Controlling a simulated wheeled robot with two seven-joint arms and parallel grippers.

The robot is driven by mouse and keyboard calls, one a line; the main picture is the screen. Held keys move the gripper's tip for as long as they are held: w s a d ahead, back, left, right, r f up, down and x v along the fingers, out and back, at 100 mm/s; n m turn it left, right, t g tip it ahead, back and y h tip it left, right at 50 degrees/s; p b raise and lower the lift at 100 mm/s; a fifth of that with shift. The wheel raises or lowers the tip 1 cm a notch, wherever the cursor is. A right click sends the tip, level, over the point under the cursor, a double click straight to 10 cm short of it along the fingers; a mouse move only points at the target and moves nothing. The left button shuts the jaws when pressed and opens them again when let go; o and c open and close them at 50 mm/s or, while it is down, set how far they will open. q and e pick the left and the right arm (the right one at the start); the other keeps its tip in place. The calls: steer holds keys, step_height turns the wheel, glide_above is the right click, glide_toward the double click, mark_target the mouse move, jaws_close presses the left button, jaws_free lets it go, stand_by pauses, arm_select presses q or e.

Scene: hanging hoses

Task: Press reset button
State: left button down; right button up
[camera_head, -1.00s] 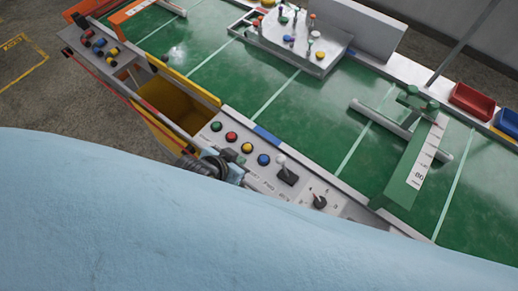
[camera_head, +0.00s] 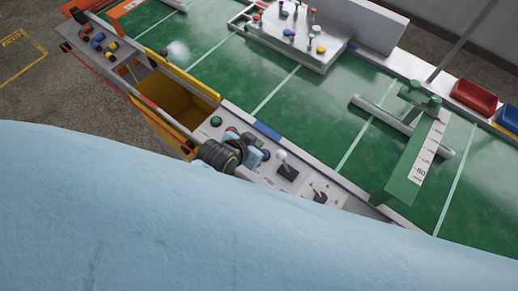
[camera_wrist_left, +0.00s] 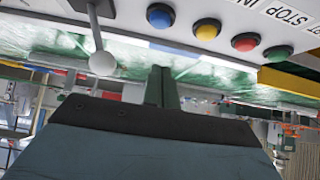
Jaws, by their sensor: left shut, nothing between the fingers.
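A grey control panel (camera_head: 327,202) along the table's near edge carries a row of buttons. In the head view, the green button (camera_head: 216,121), part of the red button (camera_head: 231,130) and part of the blue button (camera_head: 265,155) show. My left gripper (camera_head: 254,151) is over the row and hides the yellow one. In the left wrist view the blue (camera_wrist_left: 160,15), yellow (camera_wrist_left: 207,29), red (camera_wrist_left: 245,42) and green (camera_wrist_left: 278,53) buttons show. The left fingers (camera_wrist_left: 162,82) are shut and empty, apart from the buttons in that picture. I cannot tell which button is reset. My right gripper is not in view.
A white-knobbed lever (camera_head: 284,165) and a second switch (camera_head: 320,195) stand right of the gripper. A yellow bin (camera_head: 175,98) is left of the row. A green fixture (camera_head: 415,160) stands on the green table. A pale blue surface hides the lower head view.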

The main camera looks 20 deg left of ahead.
arm_select(q)
steer(key=f, duration=0.1)
steer(key=w+f, duration=0.1)
steer(key=f, duration=0.2)
steer(key=shift+w+d+b, duration=0.15)
steer(key=shift+d+b, duration=0.1)
steer(key=shift+b, duration=0.1)
steer(key=shift+f, duration=0.7)
